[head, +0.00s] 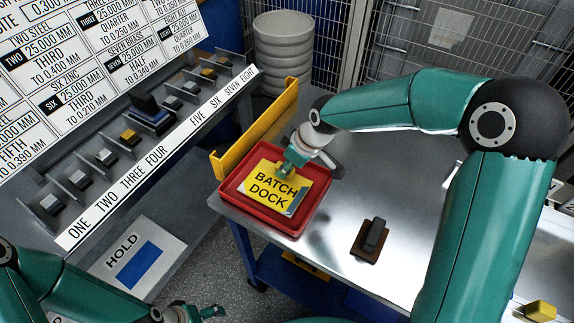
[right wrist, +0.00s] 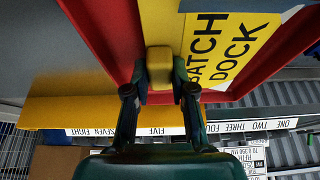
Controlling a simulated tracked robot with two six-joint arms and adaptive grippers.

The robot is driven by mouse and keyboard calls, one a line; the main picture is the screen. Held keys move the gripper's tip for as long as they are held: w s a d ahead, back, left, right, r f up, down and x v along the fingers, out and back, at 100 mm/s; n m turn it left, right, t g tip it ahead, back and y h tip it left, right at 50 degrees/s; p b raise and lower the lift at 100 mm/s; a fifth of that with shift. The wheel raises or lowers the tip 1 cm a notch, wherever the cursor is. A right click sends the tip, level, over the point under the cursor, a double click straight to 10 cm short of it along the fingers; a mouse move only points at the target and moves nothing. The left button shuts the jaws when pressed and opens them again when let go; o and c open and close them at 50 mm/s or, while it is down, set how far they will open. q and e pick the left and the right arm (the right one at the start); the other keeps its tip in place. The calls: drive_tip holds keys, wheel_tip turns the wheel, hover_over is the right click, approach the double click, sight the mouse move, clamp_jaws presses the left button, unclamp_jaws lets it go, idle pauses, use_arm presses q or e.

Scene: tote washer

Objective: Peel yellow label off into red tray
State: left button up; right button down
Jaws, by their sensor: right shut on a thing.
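The yellow label (head: 265,178), printed BATCH DOCK, lies over the red tray (head: 226,207) on the metal table. It also shows in the right wrist view (right wrist: 222,48), with the tray's red edge (right wrist: 108,35) beside it. My right gripper (head: 291,168) is low over the label's far edge. In the right wrist view its fingers (right wrist: 160,92) are closed on a small yellow piece that appears to be part of the label. I cannot tell whether the label touches the tray floor. My left gripper (head: 196,313) is at the bottom edge, partly cut off, away from the tray.
A yellow guard (head: 256,130) stands along the table edge just behind the tray. A dark block on a brown base (head: 373,238) stands right of the tray. A numbered rack (head: 160,160) and a HOLD card (head: 135,262) are at left.

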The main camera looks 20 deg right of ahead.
drive_tip(key=shift+f+b, duration=0.3)
drive_tip(key=c, duration=0.9)
unclamp_jaws()
drive_tip(key=shift+r, duration=0.1)
drive_tip(key=shift+r+p, duration=2.3)
drive_tip(key=shift+r, duration=1.15)
drive_tip(key=shift+s+f, duration=0.1)
